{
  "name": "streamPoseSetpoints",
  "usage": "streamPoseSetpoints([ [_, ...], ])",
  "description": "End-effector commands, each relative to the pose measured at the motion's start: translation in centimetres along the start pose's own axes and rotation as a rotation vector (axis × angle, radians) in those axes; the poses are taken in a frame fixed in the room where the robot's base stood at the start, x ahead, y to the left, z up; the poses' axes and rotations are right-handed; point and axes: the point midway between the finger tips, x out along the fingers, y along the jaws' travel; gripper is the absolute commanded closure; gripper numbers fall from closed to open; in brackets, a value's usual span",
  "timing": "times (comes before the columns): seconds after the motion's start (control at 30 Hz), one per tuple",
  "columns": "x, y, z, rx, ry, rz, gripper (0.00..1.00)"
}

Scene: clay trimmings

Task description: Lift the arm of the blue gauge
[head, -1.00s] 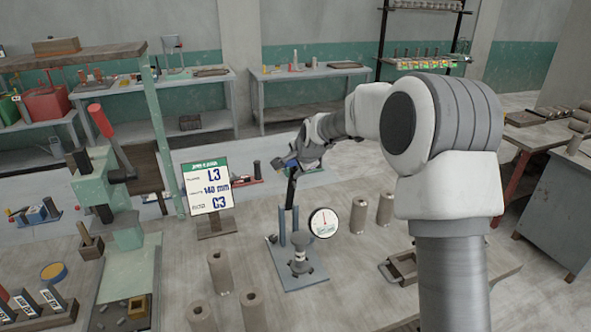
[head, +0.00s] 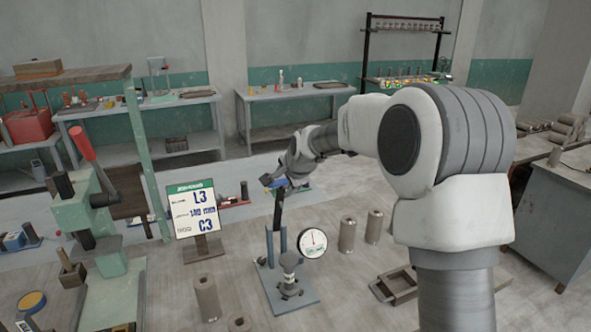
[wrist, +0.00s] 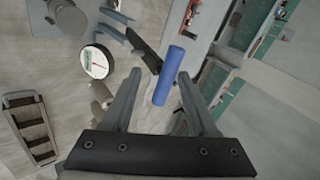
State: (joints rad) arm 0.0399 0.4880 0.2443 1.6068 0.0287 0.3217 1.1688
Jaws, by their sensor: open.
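The blue gauge (head: 292,298) stands on the table on a flat blue-grey base, with two blue posts and a round white dial (head: 312,243). The dial also shows in the wrist view (wrist: 97,62). Its dark arm (head: 278,213) rises steeply behind the posts and ends in a blue handle (wrist: 169,74). My gripper (head: 276,183) is at the top of that arm. In the wrist view my gripper (wrist: 159,76) is open, and the blue handle appears between its two fingers, with gaps beside it. I cannot tell whether a finger touches it.
A sign (head: 193,208) reading L3, 140 mm, C3 stands left of the gauge. Clay cylinders stand right (head: 347,234) and front-left (head: 206,298) of it. A compartmented tray (head: 397,284) lies to the right. A green press with a red handle (head: 82,141) stands at far left.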

Motion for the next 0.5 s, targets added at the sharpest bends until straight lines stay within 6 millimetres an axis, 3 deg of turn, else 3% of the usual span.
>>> streamPoseSetpoints([
  [0.5, -9.8, 0.0, -0.1, -0.001, 0.004, -0.005, 0.42],
])
